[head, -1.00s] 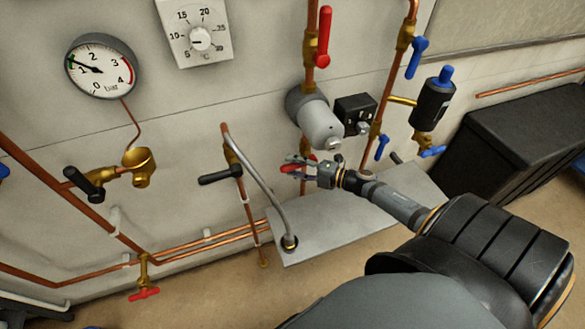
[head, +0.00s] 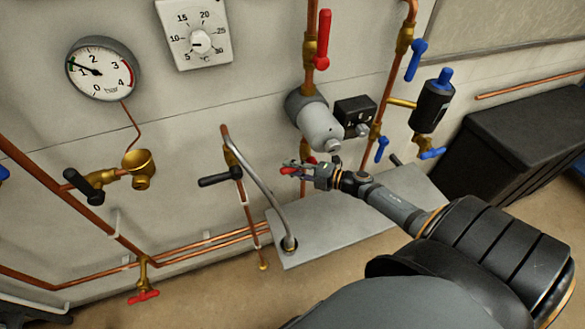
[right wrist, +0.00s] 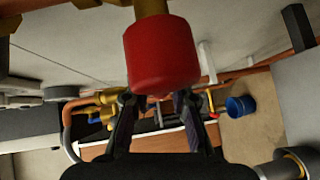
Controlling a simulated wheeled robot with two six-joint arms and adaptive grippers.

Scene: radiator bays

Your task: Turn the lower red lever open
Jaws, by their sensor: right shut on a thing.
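The lower red lever (head: 288,171) is below the grey pump on the vertical copper pipe. In the head view it is mostly covered by my right gripper (head: 292,167). In the right wrist view the red lever (right wrist: 162,55) fills the upper middle, its rounded end towards the camera. The two dark fingers of my right gripper (right wrist: 160,98) come up on either side of its end, shut on it. The brass valve body behind it is largely hidden. My left gripper is not in view.
The upper red lever (head: 323,40) stands upright above the grey pump (head: 318,122). A bent grey pipe (head: 262,185) and a black lever (head: 220,177) are left of my gripper. A metal shelf (head: 335,222) lies below. Blue levers (head: 416,60) are on the right pipe.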

